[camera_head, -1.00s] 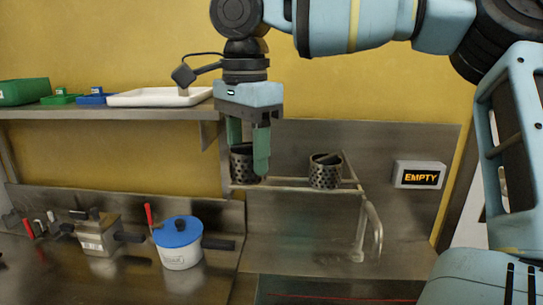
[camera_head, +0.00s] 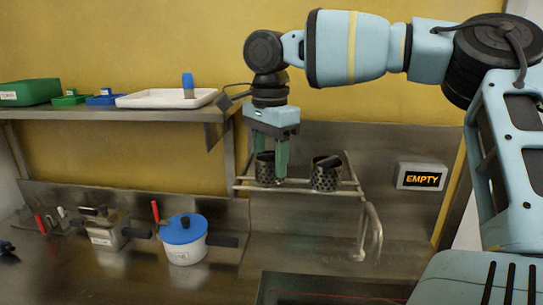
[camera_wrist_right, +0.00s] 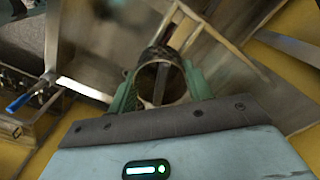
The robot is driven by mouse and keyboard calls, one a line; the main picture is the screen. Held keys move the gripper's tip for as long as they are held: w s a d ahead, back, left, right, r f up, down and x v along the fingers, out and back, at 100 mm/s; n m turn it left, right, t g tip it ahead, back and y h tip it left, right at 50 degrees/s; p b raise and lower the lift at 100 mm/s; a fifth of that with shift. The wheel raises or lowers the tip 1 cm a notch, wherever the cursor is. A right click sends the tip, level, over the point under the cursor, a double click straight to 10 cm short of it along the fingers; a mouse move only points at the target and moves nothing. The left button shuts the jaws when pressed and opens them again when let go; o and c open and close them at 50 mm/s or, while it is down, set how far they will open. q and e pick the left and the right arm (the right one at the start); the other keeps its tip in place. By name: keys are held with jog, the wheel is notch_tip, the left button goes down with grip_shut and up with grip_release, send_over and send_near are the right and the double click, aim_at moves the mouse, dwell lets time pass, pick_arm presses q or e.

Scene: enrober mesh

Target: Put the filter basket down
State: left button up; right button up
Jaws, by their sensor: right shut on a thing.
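My right gripper (camera_head: 269,168) points down from above, shut on a dark perforated metal filter basket (camera_head: 264,172). The basket is upright over the left part of the wire rack (camera_head: 300,190) on the wall. I cannot tell whether its base touches the rack. In the right wrist view the round open mouth of the basket (camera_wrist_right: 174,76) shows between the fingers of the right gripper (camera_wrist_right: 165,90), with a bar across it. A second, similar basket (camera_head: 327,177) stands on the rack just to the right, apart from the held one. My left gripper is not in view.
A tap (camera_head: 372,230) stands below the rack. A sign reading EMPTY (camera_head: 420,177) is on the wall at right. A white pot with a blue lid (camera_head: 184,240) and a metal box (camera_head: 103,232) stand on the counter. A shelf (camera_head: 100,113) holds trays at left.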

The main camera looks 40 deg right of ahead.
aim_at(269, 154)
jog(key=shift+a+f, duration=0.1)
jog(key=shift+f, duration=0.1)
jog(key=o, duration=1)
notch_tip(269, 154, up, 12)
jog(key=shift+r, duration=0.15)
dwell(0.6)
